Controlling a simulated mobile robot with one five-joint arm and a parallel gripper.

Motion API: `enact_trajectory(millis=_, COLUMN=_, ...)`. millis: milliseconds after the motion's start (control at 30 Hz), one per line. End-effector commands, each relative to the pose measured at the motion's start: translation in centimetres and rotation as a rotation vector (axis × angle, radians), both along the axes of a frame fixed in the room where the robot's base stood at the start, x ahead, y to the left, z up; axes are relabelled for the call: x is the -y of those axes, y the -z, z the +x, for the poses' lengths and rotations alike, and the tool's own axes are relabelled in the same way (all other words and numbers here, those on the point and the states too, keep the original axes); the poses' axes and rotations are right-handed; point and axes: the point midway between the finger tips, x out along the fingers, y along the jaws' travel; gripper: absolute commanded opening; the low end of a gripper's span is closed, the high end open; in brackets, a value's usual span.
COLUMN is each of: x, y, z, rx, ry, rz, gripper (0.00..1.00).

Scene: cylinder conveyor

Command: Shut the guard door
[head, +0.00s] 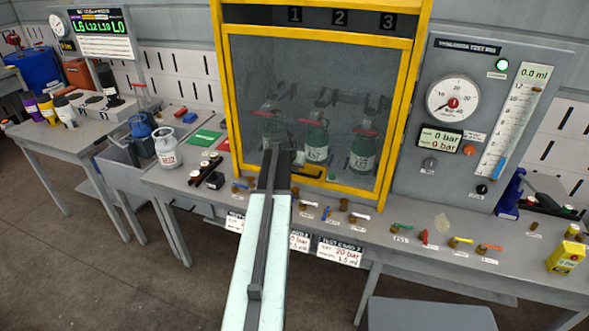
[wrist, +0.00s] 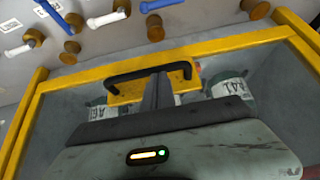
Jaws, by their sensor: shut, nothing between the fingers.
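The guard door is a clear grey panel in a yellow frame (head: 318,42) on the test cabinet. It hangs down across the front, its lower edge near the bench; I cannot tell whether it is fully shut. Its black handle (head: 311,171) is low on the door. In the wrist view the handle (wrist: 128,71) sits on a yellow plate by the yellow lower bar (wrist: 230,43). My gripper (head: 276,158) is shut and empty, its fingers (wrist: 158,88) right at the handle; contact is unclear. Behind the panel stand green cylinders (head: 316,147).
Valves and coloured levers (head: 431,238) lie along the bench front below the door. A gauge panel (head: 459,105) stands right of the cabinet. A grey box (head: 430,314) is at the lower right.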

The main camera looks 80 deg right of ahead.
Motion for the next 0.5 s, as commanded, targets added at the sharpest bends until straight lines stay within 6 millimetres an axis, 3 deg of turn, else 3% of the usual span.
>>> enact_trajectory(millis=33, x=0.01, y=1.89, z=-0.02, rx=0.0, ry=0.0, rz=0.0, gripper=0.0)
enact_trajectory(millis=100, x=0.01, y=2.33, z=-0.03, rx=0.0, ry=0.0, rz=0.0, gripper=0.0)
enact_trajectory(millis=500, x=-0.1, y=2.1, z=-0.05, rx=0.001, ry=0.001, rz=0.006, gripper=0.0)
